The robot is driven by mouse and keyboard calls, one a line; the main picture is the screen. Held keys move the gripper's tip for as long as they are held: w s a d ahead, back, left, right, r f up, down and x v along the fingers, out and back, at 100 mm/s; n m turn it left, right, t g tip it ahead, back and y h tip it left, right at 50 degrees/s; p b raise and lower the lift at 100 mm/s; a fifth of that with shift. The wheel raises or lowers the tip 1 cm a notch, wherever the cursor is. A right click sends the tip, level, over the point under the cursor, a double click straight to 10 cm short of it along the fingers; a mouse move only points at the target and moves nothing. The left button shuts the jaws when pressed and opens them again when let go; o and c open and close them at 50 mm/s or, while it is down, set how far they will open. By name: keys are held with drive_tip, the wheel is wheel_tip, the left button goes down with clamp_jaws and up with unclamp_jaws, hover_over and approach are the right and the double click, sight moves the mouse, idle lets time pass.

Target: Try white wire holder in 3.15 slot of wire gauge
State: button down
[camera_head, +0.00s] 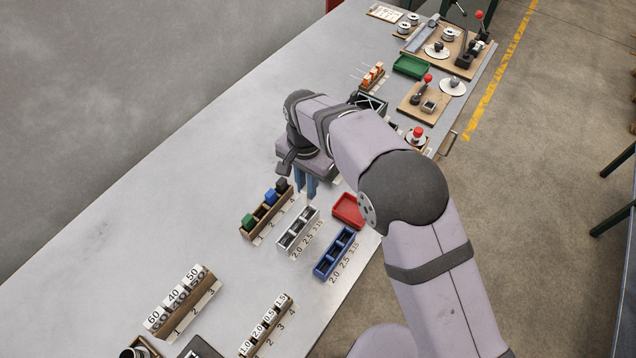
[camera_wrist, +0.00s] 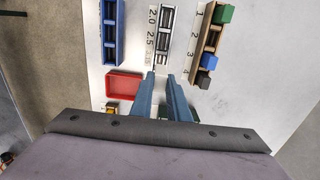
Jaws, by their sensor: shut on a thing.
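My gripper (camera_head: 306,184) points down with its two blue fingers close together over the far end of the grey slotted gauge (camera_head: 291,243).
A wooden rack (camera_head: 259,219) with green, blue and dark blocks stands left of the gauge; its second place looks empty. A blue slotted rack (camera_head: 336,253) and a red tray (camera_head: 348,210) lie to the right. Numbered racks stand nearer the camera. The table's left side is clear.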

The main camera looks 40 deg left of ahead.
sight(308, 201)
drive_tip(key=shift+f, duration=0.15)
drive_tip(key=shift+f+b, duration=2.55)
drive_tip(key=shift+f, duration=0.95)
drive_tip(key=c, duration=1.6)
unclamp_jaws()
drive_tip(key=shift+r, duration=0.1)
drive_tip(key=shift+r+b, duration=1.4)
drive_tip(key=shift+r, duration=2.15)
